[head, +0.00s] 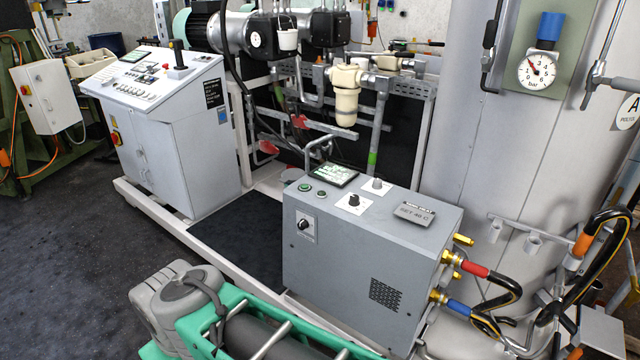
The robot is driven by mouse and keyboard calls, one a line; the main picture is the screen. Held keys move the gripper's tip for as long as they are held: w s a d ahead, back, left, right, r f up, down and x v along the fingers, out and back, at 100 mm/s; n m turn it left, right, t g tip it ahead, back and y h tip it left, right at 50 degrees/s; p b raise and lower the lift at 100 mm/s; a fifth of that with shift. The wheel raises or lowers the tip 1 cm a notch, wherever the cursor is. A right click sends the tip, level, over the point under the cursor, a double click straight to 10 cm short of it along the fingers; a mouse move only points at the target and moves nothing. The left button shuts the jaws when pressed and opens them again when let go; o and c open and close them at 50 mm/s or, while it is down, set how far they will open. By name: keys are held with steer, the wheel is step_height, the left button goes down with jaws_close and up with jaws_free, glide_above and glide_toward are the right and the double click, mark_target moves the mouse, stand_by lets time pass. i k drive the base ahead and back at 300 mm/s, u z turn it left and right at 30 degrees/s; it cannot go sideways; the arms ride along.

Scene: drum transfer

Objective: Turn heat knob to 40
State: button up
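A grey control box (345,255) stands at the centre right. On its top are a black knob on a white plate (353,201), a lighter grey knob on another white plate (376,185) and a small lit screen (333,174). A tag on the top (414,213) seems to read "SET 40 C". A third, black knob (304,225) sits on the box's front face. The knob scales are too small to read, and I cannot tell which knob is the heat knob. My gripper is not in view.
Red-banded (475,269) and blue-banded (458,306) hoses leave the box's right side. A large grey tank (480,150) with a pressure gauge (537,70) stands behind. A control console (165,120) stands at the left. The dark floor (70,230) at the left is clear.

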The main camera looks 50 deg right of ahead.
mark_target(354, 199)
steer(key=z, duration=0.25)
steer(key=i, duration=0.9)
steer(key=z, duration=1.4)
steer(key=i, duration=0.9)
steer(key=z, duration=0.95)
